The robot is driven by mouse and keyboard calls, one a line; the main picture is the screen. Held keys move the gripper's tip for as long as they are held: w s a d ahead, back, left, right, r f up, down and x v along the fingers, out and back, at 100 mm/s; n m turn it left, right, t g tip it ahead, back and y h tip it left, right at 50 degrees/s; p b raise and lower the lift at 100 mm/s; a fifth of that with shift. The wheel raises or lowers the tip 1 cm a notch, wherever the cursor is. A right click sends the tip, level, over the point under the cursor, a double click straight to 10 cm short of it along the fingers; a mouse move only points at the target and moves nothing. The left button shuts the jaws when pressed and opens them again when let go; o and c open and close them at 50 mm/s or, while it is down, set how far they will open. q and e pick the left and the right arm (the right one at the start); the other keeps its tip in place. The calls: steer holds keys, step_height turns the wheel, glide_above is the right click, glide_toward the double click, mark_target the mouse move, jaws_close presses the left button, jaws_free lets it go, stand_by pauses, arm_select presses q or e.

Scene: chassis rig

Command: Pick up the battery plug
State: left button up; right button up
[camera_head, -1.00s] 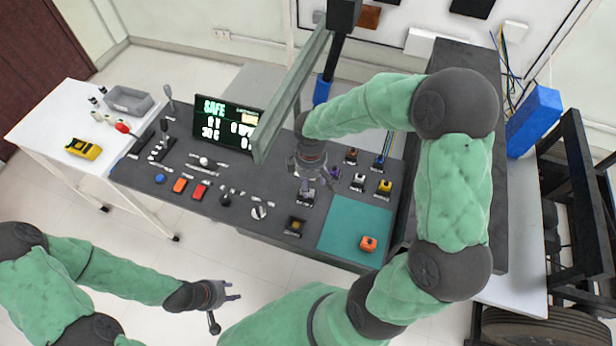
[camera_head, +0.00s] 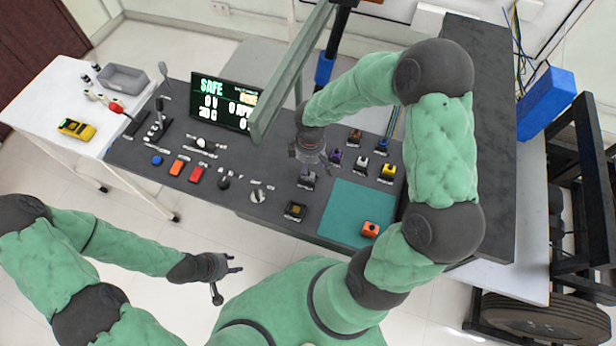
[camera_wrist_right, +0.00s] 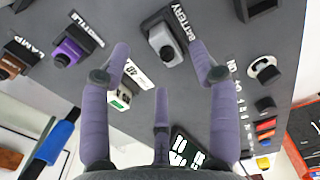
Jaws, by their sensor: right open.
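The battery plug (camera_wrist_right: 164,44) is a grey block in a dark holder on the dark bench, beside a "BATTERY" label. In the head view it (camera_head: 307,180) sits just in front of my right gripper (camera_head: 311,158). In the right wrist view my right gripper (camera_wrist_right: 160,62) has its purple fingers spread, with the plug showing between and beyond two fingertips. It is open, empty and above the bench; I see no contact with the plug. My left gripper (camera_head: 238,264) is open and empty in front of the bench, away from it.
A purple throttle plug (camera_wrist_right: 68,52) and a lamp plug (camera_wrist_right: 14,66) stand beside the battery plug. A screen (camera_head: 226,101) reads SAFE.

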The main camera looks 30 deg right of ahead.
step_height(320, 180, down, 4)
steer(key=shift+w+a+r+b, duration=0.15)
steer(key=shift+b, duration=0.3)
jaws_close()
steer(key=shift+r, duration=0.1)
